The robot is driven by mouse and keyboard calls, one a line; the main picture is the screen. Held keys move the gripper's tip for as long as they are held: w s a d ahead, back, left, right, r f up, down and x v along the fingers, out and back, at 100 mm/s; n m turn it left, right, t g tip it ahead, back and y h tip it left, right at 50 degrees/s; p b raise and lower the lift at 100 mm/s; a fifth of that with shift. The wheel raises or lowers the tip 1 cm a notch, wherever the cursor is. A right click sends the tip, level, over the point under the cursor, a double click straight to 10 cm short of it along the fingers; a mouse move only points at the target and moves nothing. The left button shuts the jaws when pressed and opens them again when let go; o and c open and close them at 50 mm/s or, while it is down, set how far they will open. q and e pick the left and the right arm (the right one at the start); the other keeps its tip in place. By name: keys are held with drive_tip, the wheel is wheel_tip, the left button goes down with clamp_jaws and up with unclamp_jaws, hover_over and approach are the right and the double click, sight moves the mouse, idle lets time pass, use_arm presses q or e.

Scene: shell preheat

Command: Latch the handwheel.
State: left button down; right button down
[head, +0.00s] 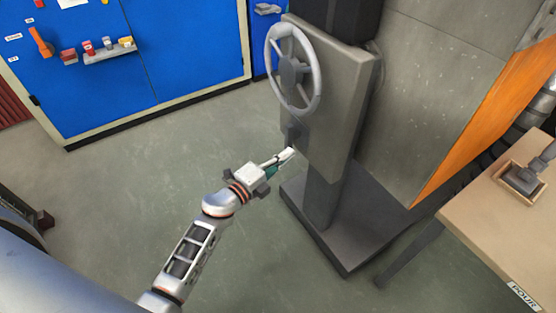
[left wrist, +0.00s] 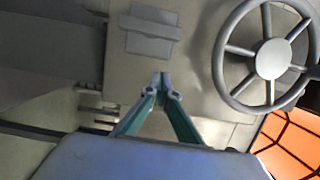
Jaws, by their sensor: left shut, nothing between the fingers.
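The grey handwheel (head: 293,70) is mounted on the face of a grey panel (head: 335,110); it also shows at the right of the left wrist view (left wrist: 269,58). Below the wheel a small dark block (head: 292,133) sits at the panel's lower left edge. In the left wrist view a flat grey plate with a crossbar (left wrist: 150,32), perhaps the latch, lies beyond the fingertips. My left gripper (head: 288,154) is shut and empty, just below the dark block; its fingertips meet in the left wrist view (left wrist: 160,80). Whether they touch the panel I cannot tell. My right gripper is not in view.
The panel's post stands on a dark base plate (head: 345,245). A table (head: 490,225) at the right holds a wooden tray (head: 507,182) with a dark tool. A blue cabinet (head: 100,100) stands at the back left. The floor between is clear.

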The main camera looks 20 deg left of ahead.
sight(289, 139)
use_arm(q)
drive_tip(key=w, duration=0.2)
drive_tip(key=w+b, duration=0.1)
drive_tip(key=w, duration=0.1)
drive_tip(key=w+a, duration=0.1)
drive_tip(key=w, duration=0.1)
drive_tip(key=shift+w+a+f, duration=0.1)
drive_tip(key=shift+w, duration=0.25)
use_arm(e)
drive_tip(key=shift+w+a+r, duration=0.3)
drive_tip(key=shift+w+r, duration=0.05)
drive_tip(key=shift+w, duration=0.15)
